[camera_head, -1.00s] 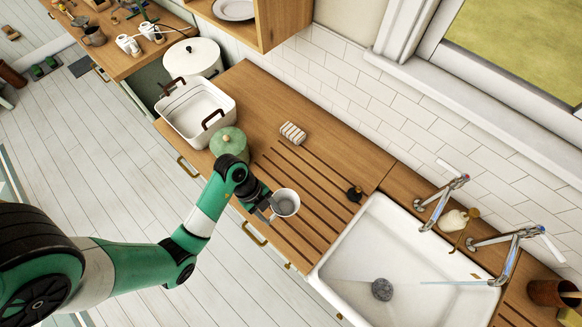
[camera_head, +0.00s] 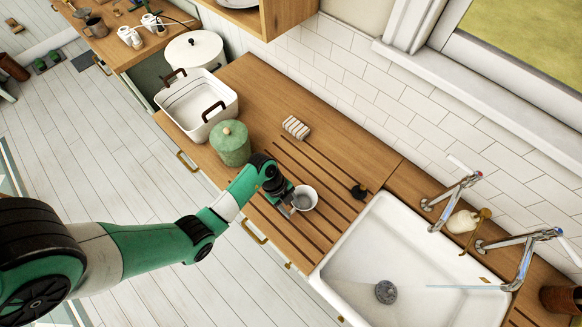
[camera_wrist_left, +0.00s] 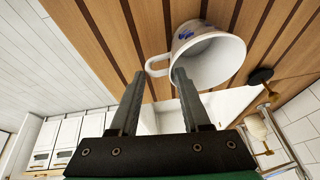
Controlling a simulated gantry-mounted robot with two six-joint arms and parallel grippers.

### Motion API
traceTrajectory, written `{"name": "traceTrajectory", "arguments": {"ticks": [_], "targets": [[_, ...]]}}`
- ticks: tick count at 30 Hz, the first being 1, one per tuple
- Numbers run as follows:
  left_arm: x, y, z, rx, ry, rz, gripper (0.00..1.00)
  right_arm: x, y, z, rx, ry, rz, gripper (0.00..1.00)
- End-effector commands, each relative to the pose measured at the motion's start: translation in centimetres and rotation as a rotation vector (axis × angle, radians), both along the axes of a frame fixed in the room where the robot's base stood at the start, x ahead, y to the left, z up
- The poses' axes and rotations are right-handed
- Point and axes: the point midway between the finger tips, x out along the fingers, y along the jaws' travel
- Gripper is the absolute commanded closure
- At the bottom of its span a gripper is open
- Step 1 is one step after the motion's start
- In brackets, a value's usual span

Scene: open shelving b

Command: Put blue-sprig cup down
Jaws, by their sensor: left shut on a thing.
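The blue-sprig cup (camera_head: 308,204) is over the grooved wooden drainboard, left of the sink. It is white, and a blue sprig mark shows on its side in the left wrist view (camera_wrist_left: 213,62). My left gripper (camera_head: 289,208) is at the cup's left side. My right gripper is not in view.
A green lidded canister (camera_head: 231,149) and a white basin (camera_head: 180,124) stand left on the counter. A striped block (camera_head: 296,127) lies near the wall. A small black item (camera_head: 358,192) sits between cup and sink (camera_head: 345,262). Drainboard around the cup is clear.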

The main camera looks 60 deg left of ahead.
Motion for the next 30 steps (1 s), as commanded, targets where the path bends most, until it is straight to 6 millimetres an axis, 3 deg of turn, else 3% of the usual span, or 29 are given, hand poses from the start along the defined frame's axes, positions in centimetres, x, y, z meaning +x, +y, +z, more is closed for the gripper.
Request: {"name": "traceTrajectory", "arguments": {"ticks": [3, 4, 8, 20, 30], "targets": [[0.0, 0.0, -0.3, 0.000, 0.001, 0.000, 1.00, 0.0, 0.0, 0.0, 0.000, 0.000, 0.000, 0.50], [0.0, 0.0, -0.2, 0.000, 0.001, 0.001, 0.48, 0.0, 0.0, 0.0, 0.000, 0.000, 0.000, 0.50], [0.0, 0.0, -0.2, 0.000, 0.001, 0.000, 0.24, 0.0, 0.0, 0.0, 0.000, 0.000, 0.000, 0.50], [-0.1, 0.2, 0.7, 0.000, -0.001, 0.001, 0.23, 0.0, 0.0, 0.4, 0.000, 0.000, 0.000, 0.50], [-1.3, 3.0, 7.9, 0.001, -0.003, 0.003, 0.23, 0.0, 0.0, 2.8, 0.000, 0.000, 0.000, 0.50]]}}
